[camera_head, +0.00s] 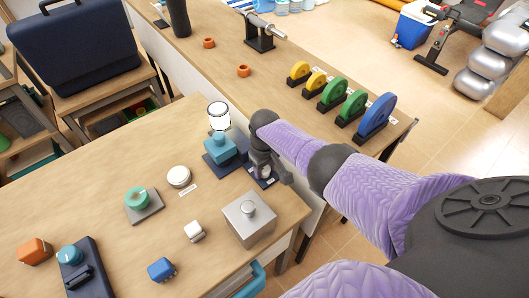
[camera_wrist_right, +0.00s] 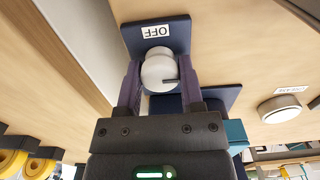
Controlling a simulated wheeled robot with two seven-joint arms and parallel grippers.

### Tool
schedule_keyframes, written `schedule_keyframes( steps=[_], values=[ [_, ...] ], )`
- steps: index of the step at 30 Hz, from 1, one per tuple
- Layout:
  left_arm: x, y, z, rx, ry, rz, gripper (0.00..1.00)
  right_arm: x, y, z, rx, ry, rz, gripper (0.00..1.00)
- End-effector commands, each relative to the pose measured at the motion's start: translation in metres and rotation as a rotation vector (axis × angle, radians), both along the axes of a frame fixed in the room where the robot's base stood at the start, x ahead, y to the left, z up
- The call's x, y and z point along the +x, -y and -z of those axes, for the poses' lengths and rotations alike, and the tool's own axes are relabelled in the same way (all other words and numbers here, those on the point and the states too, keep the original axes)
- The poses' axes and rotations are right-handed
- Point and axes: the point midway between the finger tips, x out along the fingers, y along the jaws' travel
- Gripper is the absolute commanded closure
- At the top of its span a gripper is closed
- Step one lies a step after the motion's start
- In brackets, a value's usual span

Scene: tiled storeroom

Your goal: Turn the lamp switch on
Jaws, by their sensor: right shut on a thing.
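The lamp switch is a round pale grey knob (camera_wrist_right: 158,68) on a dark blue base plate (camera_wrist_right: 130,38) with an OFF label. A short dark mark shows on the knob, toward its right side in the right wrist view. My right gripper (camera_wrist_right: 159,82) has a finger on each side of the knob and is shut on it. In the head view my right gripper (camera_head: 264,168) reaches down at the table's right edge and hides most of the switch. A white cylindrical lamp (camera_head: 219,116) stands behind a teal block on a dark blue base. My left gripper is out of view.
The teal block (camera_head: 220,145) is close left of my right gripper. A metal box with a knob (camera_head: 249,218) stands just in front. A white round button (camera_head: 178,177) and a green knob (camera_head: 136,198) lie left. Coloured discs (camera_head: 334,92) line the far table.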

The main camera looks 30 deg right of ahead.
Motion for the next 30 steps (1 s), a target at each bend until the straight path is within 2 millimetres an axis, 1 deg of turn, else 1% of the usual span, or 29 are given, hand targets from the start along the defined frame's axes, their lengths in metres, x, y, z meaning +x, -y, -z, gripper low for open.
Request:
schedule_keyframes(
  steps=[14, 15, 17, 18, 19, 20, 27, 29, 30],
  values=[
    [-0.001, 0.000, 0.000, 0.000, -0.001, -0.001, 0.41, 0.001, 0.000, -0.001, 0.000, 0.004, 0.012, 1.00],
    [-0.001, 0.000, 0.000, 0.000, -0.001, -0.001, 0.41, 0.001, 0.000, -0.001, 0.000, 0.004, 0.012, 0.45],
    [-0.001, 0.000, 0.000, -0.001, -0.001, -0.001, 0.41, 0.001, 0.000, -0.001, 0.000, 0.004, 0.012, 0.32],
    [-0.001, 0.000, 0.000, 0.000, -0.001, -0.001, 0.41, 0.001, 0.000, -0.001, 0.000, 0.004, 0.012, 0.24],
    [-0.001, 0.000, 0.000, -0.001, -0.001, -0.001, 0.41, 0.001, 0.000, -0.001, 0.000, 0.003, 0.012, 0.17],
    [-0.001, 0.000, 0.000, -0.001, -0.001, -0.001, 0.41, 0.001, 0.000, -0.001, 0.000, 0.003, 0.012, 0.16],
    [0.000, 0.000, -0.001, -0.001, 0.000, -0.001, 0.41, 0.001, 0.000, -0.001, 0.000, 0.002, 0.011, 0.16],
    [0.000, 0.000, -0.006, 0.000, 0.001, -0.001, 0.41, 0.001, 0.000, -0.008, 0.000, 0.004, 0.011, 0.16],
    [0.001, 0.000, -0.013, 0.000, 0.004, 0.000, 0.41, 0.001, 0.000, -0.017, -0.001, 0.005, 0.010, 0.16]
  ],
)
